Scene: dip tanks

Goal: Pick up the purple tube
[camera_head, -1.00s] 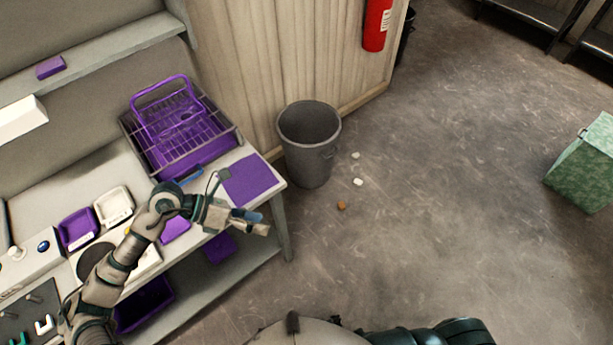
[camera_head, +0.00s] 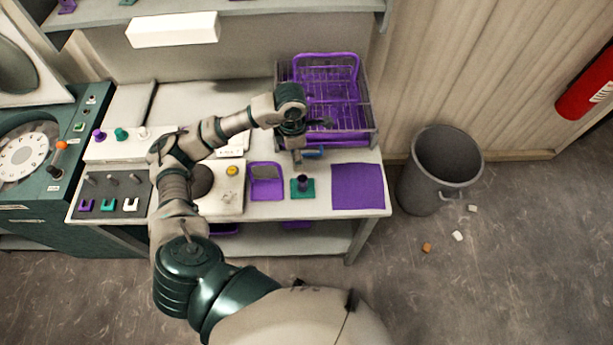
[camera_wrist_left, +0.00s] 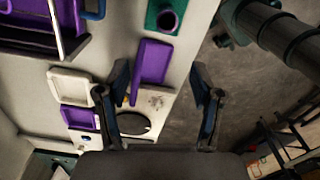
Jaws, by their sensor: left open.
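The purple tube (camera_head: 303,182) stands upright on a small teal square base (camera_head: 301,194) near the front of the bench, between a purple tray and a purple mat. In the left wrist view the tube (camera_wrist_left: 168,19) shows at the top edge, beyond the fingers. My left gripper (camera_head: 297,152) hangs over the bench, just behind and above the tube, apart from it. In the wrist view its fingers (camera_wrist_left: 161,75) are spread and empty, with the purple tray (camera_wrist_left: 153,62) showing between them. My right gripper is not in view.
A wire rack with a purple basket (camera_head: 326,62) stands behind the tube. The purple tray (camera_head: 265,192) is left of it and a flat purple mat (camera_head: 357,186) right. A grey bin (camera_head: 438,190) stands beside the bench. Small bits lie on the floor, otherwise open nearby.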

